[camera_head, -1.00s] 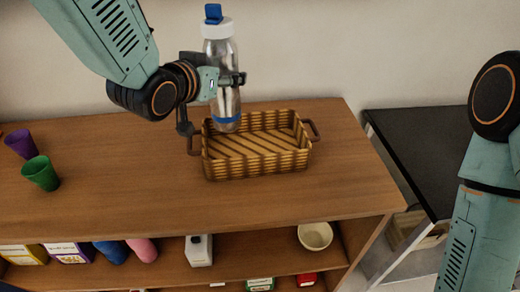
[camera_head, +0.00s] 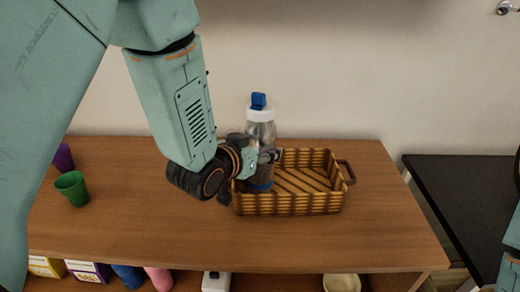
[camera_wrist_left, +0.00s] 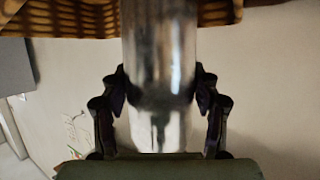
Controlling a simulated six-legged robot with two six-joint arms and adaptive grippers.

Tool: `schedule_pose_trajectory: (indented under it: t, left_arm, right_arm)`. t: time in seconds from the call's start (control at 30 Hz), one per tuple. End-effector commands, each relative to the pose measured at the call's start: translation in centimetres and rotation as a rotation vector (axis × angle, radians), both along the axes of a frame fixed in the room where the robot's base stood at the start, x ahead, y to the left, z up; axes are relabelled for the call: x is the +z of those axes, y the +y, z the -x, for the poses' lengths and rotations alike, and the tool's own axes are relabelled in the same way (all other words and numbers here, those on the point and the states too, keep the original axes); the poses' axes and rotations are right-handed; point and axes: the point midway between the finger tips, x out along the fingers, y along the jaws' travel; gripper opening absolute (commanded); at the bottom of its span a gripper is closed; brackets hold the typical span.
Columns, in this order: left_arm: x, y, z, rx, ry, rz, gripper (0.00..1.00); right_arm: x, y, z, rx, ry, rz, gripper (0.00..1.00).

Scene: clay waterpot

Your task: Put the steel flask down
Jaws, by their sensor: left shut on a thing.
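The steel flask (camera_head: 261,134) has a silver body, a white collar, a blue cap and a blue band near its base. It is upright at the left end of the wicker basket (camera_head: 300,204), with its base just above the front rim in the picture. I cannot tell whether it touches the basket floor. My left gripper (camera_head: 268,157) is shut around the flask's middle. In the left wrist view the flask (camera_wrist_left: 158,70) is between both fingers, with the basket's weave (camera_wrist_left: 70,18) at the top. My right gripper is not in view.
The basket stands on a wooden shelf top (camera_head: 140,225). A green cup (camera_head: 72,189) and a purple cup (camera_head: 63,158) stand at the left. A black surface (camera_head: 460,200) lies to the right. The lower shelf holds boxes and a bowl (camera_head: 341,283). The wood right of the basket is clear.

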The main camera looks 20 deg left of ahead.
Motion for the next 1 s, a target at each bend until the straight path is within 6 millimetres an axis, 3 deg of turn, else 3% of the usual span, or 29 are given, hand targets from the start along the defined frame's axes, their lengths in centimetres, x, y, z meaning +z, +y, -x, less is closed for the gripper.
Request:
schedule_pose_trajectory:
  t: [0.3, 0.33, 0.5, 0.6, 1.0]
  left_arm:
    - [-0.28, 0.02, -0.08, 0.001, -0.005, 0.002, 0.01]
    - [-0.38, 0.03, 0.03, 0.0, 0.0, 0.001, 0.64]
    - [-0.34, 0.03, 0.03, 0.0, 0.001, 0.001, 0.79]
    - [-0.34, 0.03, 0.03, 0.0, 0.001, 0.001, 0.85]
    - [0.3, 0.07, 0.17, 0.002, 0.001, 0.001, 0.85]
  right_arm:
    - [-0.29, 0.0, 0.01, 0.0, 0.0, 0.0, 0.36]
    - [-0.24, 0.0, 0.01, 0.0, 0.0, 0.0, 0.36]
    - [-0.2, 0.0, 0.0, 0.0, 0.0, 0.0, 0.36]
    - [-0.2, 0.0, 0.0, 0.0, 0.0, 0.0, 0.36]
    - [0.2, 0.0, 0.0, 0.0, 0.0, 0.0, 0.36]
